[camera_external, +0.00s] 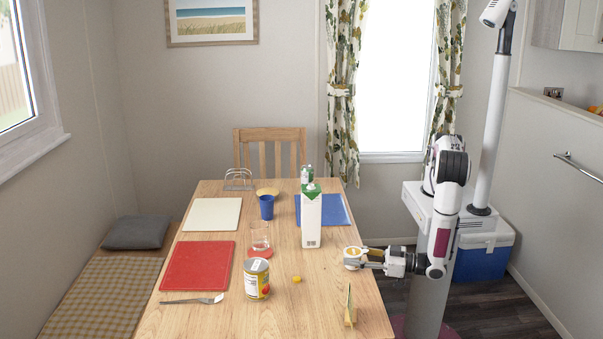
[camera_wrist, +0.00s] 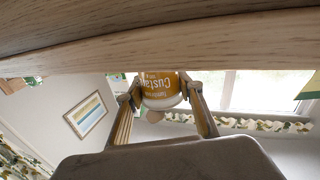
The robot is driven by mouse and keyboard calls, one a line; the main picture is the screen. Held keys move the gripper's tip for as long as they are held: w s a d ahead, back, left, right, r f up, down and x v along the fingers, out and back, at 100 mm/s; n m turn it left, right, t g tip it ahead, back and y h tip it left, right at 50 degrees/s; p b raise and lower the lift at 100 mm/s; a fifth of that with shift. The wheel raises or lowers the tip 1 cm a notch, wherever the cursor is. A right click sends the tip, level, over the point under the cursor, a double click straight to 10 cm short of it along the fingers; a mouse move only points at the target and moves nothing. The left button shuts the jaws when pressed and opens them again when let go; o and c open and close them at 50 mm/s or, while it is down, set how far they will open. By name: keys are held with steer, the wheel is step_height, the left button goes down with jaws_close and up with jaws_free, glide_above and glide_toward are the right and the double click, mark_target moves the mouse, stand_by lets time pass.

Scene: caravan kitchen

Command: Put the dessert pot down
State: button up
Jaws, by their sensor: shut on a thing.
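The dessert pot (camera_external: 352,264) is a small white pot with a yellow custard label. It is at the right side of the table (camera_external: 205,310), to the right of the tall carton's foot. My gripper (camera_external: 361,257) reaches in from the right and is shut on the pot. In the wrist view the pot (camera_wrist: 160,88) sits between the two fingertips (camera_wrist: 162,96), its lettering upside down in the picture. The table edge (camera_wrist: 200,45) fills the top of that view, close to the pot. I cannot tell whether the pot's base touches the tabletop.
A white and green carton (camera_external: 311,222) stands left of the pot. A glass (camera_external: 260,236) and blue cup (camera_external: 267,207) stand mid-table. Bare wood lies around the pot.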

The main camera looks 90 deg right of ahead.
steer(key=shift+x, duration=1.4)
steer(key=shift+w, duration=0.1)
steer(key=shift+x, duration=2.05)
steer(key=shift+f, duration=0.25)
steer(key=o, duration=0.8)
steer(key=shift+v, duration=1.05)
steer(key=shift+d+f+v, duration=0.15)
steer(key=shift+v, duration=1.25)
steer(key=shift+d+f+v, duration=0.1)
steer(key=shift+d+v, duration=0.05)
steer(key=shift+v, duration=1.3)
